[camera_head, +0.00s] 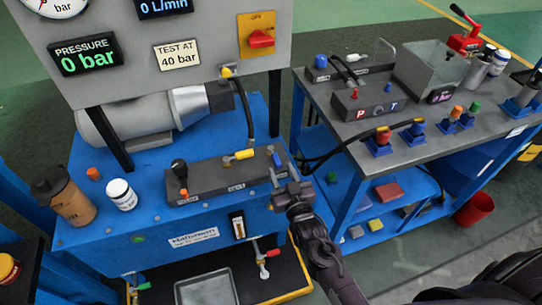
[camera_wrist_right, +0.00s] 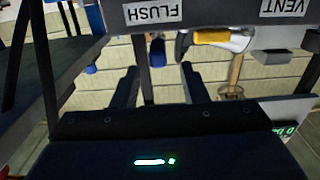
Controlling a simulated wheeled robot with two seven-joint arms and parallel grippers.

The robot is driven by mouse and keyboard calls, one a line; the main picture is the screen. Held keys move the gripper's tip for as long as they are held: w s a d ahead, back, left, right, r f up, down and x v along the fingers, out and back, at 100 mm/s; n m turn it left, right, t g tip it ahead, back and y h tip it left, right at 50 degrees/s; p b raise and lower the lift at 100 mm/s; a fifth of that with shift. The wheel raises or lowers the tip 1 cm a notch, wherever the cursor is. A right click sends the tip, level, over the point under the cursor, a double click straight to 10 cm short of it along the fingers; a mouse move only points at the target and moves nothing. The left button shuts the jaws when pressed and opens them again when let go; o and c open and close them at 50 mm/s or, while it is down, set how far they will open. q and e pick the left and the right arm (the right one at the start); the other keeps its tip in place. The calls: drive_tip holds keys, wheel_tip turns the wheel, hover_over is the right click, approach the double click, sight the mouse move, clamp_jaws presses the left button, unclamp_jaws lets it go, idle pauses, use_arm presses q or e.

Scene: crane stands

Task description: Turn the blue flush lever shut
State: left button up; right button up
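The blue flush lever (camera_head: 277,159) is at the right end of a dark grey valve block (camera_head: 212,178) on the blue bench. In the right wrist view, which is upside down, a dark blue handle (camera_wrist_right: 157,52) by the FLUSH label (camera_wrist_right: 153,12) appears between my fingertips. My right gripper (camera_head: 277,178) is just in front of the lever at the block's right end. Its fingers (camera_wrist_right: 162,75) are apart, with a gap on each side of the handle. I cannot tell whether they touch it. My left gripper is not in view.
A yellow lever (camera_head: 238,156) sits beside the blue one, and it shows in the wrist view (camera_wrist_right: 212,38). A black knob (camera_head: 179,167) is at the block's left. A black hose (camera_head: 245,110) hangs behind. A bottle (camera_head: 66,197) and white jar (camera_head: 121,194) stand left. A second bench (camera_head: 430,140) is right.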

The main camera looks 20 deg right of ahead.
sight(274, 153)
drive_tip(key=w, duration=0.7)
drive_tip(key=shift+w, duration=0.35)
drive_tip(key=shift+c, duration=0.4)
clamp_jaws()
